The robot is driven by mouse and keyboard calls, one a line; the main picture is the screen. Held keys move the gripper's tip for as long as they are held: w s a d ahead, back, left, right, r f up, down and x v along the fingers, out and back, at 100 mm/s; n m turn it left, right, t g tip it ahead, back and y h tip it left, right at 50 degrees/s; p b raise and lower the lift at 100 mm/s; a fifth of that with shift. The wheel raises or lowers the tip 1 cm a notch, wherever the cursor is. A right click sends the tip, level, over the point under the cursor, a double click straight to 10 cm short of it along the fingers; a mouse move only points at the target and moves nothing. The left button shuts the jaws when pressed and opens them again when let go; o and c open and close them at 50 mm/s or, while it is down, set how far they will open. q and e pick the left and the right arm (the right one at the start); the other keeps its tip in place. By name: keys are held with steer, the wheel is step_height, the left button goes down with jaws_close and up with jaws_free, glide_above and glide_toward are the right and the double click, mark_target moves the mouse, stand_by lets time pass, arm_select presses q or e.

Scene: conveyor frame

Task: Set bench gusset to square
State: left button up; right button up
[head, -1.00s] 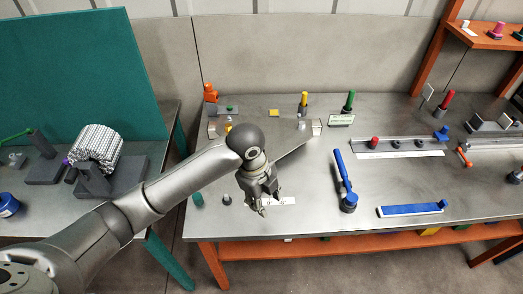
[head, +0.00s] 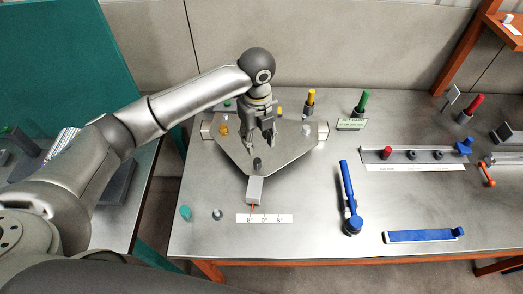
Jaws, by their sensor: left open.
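The bench gusset (head: 285,155) is a flat grey triangular plate lying on the metal bench, its point toward the front. A short dark peg (head: 257,163) stands near that point. A light grey block (head: 255,189) with a thin red pointer sits at the tip. The pointer ends above a white scale (head: 264,218) marked 8°, 0°, -8°, and appears left of the 0. My left gripper (head: 262,146) is open above the plate, just behind the peg, fingers pointing down. It hides part of the plate's rear. My right gripper is not in view.
Grey end blocks (head: 322,131) flank the plate. Yellow-topped (head: 310,101) and green-topped (head: 361,101) posts stand behind right. A blue lever (head: 347,190) and blue bar (head: 420,236) lie to the right. Teal (head: 186,212) and grey pegs stand front left.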

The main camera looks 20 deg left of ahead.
mark_target(258, 161)
arm_select(q)
steer(key=f, duration=0.2)
steer(key=s+f+p, duration=0.1)
steer(key=f, duration=0.2)
steer(key=shift+s+f, duration=0.15)
steer(key=shift+f, duration=0.2)
steer(key=f, duration=0.2)
steer(key=shift+w+f, duration=0.2)
steer(key=shift+f, duration=0.2)
steer(key=shift+f+p, duration=0.3)
steer(key=shift+f, duration=0.45)
steer(key=c, duration=0.3)
jaws_close()
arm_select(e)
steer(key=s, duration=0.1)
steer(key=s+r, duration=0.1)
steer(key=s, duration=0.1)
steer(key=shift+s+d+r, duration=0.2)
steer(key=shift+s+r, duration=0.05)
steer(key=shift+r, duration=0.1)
